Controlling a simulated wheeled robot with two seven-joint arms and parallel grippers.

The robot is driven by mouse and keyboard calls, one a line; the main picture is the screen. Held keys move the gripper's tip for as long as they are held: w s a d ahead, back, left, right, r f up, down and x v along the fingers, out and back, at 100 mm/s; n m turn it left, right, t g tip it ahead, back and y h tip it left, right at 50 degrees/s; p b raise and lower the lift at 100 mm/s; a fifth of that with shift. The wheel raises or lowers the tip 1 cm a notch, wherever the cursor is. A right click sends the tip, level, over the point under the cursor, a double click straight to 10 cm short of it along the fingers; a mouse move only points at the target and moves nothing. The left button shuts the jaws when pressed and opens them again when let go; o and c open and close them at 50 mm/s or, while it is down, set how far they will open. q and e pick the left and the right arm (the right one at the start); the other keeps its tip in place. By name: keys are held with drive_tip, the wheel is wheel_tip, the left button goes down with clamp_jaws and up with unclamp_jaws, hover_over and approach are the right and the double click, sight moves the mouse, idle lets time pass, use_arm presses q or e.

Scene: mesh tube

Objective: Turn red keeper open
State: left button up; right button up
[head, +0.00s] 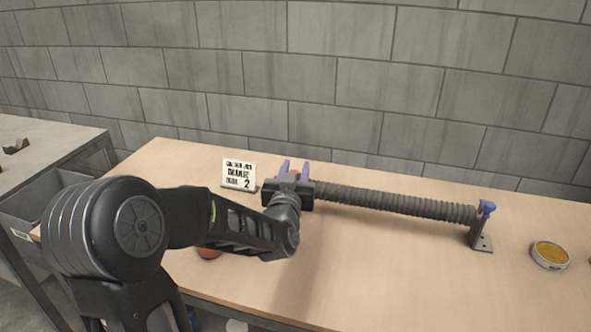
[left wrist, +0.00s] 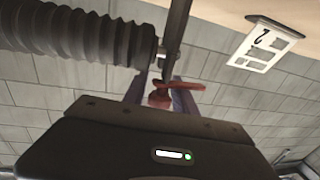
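The red keeper (left wrist: 182,86) shows in the left wrist view at the end of the black ribbed tube (left wrist: 75,38), by a metal bracket. In the head view only a little of its red shows, between the purple fingers of my left gripper (head: 294,168). My left gripper also shows in the left wrist view (left wrist: 160,98), its fingers apart on either side of the keeper's round hub. Gaps show beside the hub, and the keeper's arm sticks out to the right past one finger. Whether a finger touches it is unclear. My right gripper is out of view.
The ribbed tube runs right to a bracket (head: 481,239) with a blue keeper (head: 487,207). A printed card (head: 239,174) stands behind my left arm. A round yellow-topped tin (head: 550,254) sits at right.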

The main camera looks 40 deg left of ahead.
use_arm(q)
clamp_jaws()
drive_tip(key=shift+r+n+y, duration=0.1)
drive_tip(key=shift+n+y, duration=0.2)
drive_tip(key=shift+y, duration=0.1)
drive_tip(key=shift+s+a+n+g+y, duration=0.1)
drive_tip(key=shift+a+n+g+y, duration=0.05)
drive_tip(key=shift+n+g+y, duration=0.45)
drive_tip(key=shift+o, duration=1.6)
unclamp_jaws()
drive_tip(key=v, duration=0.7)
drive_tip(key=shift+s+d, duration=0.25)
drive_tip(key=shift+s, duration=0.05)
